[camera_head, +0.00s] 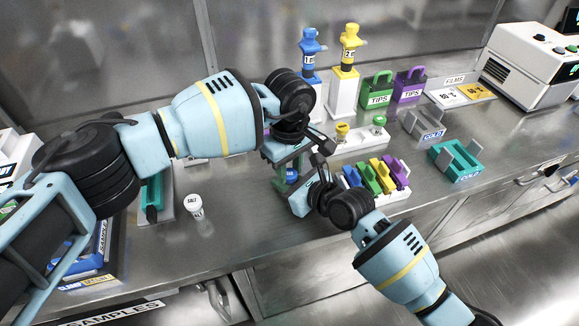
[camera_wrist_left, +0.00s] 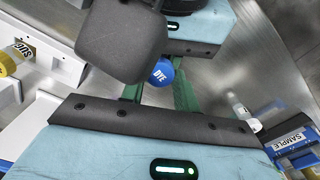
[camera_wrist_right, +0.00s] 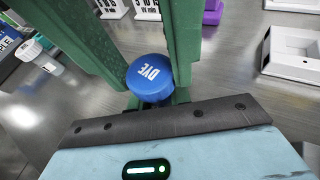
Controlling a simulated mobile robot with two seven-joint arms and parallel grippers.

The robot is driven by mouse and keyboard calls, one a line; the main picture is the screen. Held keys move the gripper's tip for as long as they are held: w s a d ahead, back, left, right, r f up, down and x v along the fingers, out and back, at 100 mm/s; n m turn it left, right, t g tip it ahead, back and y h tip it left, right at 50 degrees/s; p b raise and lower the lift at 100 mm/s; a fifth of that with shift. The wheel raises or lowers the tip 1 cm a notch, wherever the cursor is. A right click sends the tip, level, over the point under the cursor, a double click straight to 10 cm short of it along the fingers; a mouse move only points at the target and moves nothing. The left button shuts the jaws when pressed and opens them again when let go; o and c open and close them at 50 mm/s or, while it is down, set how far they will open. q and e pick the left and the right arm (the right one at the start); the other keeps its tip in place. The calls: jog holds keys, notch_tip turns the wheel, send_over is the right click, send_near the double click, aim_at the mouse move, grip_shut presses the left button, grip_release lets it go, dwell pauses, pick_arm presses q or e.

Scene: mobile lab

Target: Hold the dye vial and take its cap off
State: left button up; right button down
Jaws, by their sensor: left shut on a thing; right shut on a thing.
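The dye vial shows mainly as its blue cap marked DYE (camera_head: 292,175), between my two grippers above the front of the bench. The cap's top shows in the left wrist view (camera_wrist_left: 162,73) and, larger, in the right wrist view (camera_wrist_right: 149,78). Green finger pieces flank it, and the vial's body is largely hidden. My left gripper (camera_head: 288,168) comes in from the upper left, shut on the vial. My right gripper (camera_head: 303,190) meets it from the front right, also shut there. I cannot tell which part each grips, or whether the cap sits fully on.
A white salt jar (camera_head: 194,207) stands to the left on the bench. A white rack with coloured pieces (camera_head: 375,177) is close on the right. Teal and grey cold holders (camera_head: 455,161) lie farther right, with bare bench between.

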aim_at(290, 173)
pick_arm(q)
jog(key=n, duration=0.2)
jog(key=shift+n, duration=0.4)
jog(key=shift+r, duration=0.25)
dwell(0.3)
jog(key=shift+r, duration=0.75)
jog(key=shift+r, duration=0.15)
jog(key=shift+r, duration=2)
pick_arm(e)
jog(key=c, duration=1.2)
grip_release()
